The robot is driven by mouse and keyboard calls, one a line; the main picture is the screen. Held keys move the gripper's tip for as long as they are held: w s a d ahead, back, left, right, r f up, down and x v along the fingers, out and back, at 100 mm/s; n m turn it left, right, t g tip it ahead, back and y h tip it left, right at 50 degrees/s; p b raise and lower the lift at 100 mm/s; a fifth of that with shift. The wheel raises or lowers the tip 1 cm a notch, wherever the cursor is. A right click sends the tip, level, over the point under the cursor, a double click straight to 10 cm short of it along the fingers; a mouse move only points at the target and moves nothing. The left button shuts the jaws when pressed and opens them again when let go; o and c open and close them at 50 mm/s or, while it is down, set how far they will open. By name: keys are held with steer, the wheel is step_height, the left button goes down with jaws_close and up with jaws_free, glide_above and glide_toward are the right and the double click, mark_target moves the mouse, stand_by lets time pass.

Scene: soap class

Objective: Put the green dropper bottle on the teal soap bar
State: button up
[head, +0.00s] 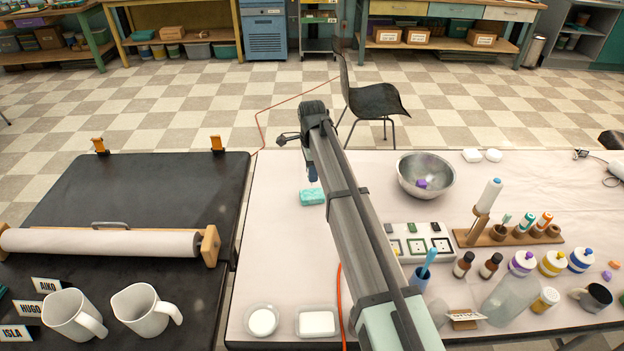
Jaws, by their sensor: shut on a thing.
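The teal soap bar (311,198) lies on the white-covered table, left of my arm and near the table's left side. My gripper (312,175) is at the far end of my arm, just beyond and above the soap bar in the picture. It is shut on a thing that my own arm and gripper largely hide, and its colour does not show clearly. No green dropper bottle shows standing elsewhere on the table, so I take the held thing to be it. I cannot tell the gap between it and the soap.
A steel bowl (426,175) stands right of my arm. A white tray (410,240), two brown dropper bottles (490,266) and a wooden rack (510,236) stand on the right. Two white dishes (318,323) are at the front. The cloth around the soap is clear.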

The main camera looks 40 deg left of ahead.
steer(key=shift+f, duration=1.65)
steer(key=shift+f, duration=0.1)
steer(key=o, duration=1)
step_height(320, 180, up, 12)
steer(key=shift+r, duration=0.1)
